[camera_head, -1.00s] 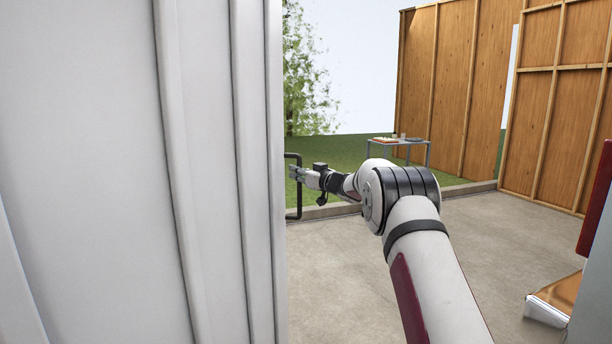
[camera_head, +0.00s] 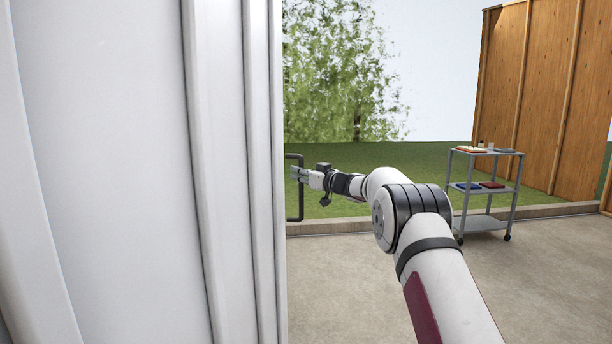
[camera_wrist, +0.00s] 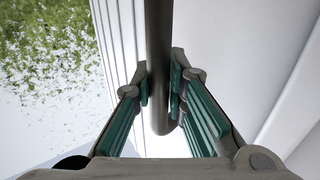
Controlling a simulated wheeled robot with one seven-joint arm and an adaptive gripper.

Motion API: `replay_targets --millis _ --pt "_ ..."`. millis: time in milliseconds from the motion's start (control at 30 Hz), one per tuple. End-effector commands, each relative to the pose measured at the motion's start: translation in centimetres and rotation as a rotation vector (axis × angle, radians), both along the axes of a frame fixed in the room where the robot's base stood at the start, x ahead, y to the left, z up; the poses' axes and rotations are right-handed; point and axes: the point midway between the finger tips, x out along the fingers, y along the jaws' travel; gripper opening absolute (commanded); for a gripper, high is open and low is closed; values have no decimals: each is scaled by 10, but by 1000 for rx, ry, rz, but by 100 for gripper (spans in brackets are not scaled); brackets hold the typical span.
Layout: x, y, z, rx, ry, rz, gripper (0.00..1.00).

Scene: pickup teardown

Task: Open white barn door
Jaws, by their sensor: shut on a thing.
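The white barn door (camera_head: 120,170) fills the left of the head view, seen close and at a steep angle. Its dark bar handle (camera_head: 300,205) stands out from the door's right edge. My gripper (camera_head: 297,173) is at the handle's upper half. In the wrist view the handle bar (camera_wrist: 159,60) runs between the two green-padded fingers of my gripper (camera_wrist: 160,95), which are shut on it. The bar's bent lower end shows between the fingers, and the white door panel (camera_wrist: 235,60) lies behind on the right.
A grey wheeled cart (camera_head: 487,190) with small items on its shelves stands to the right, near a low concrete curb (camera_head: 555,210). A wooden panel wall (camera_head: 545,100) rises behind it. Concrete floor (camera_head: 540,270) is open at the right; grass and a tree lie beyond.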

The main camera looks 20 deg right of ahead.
Motion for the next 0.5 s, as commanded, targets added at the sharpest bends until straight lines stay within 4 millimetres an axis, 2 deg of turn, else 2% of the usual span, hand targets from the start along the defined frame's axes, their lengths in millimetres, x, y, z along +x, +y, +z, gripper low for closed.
replay_targets --millis 33,500 --pt "0 8 -4 0 4 15 0" --pt "0 11 -5 1 7 20 0"
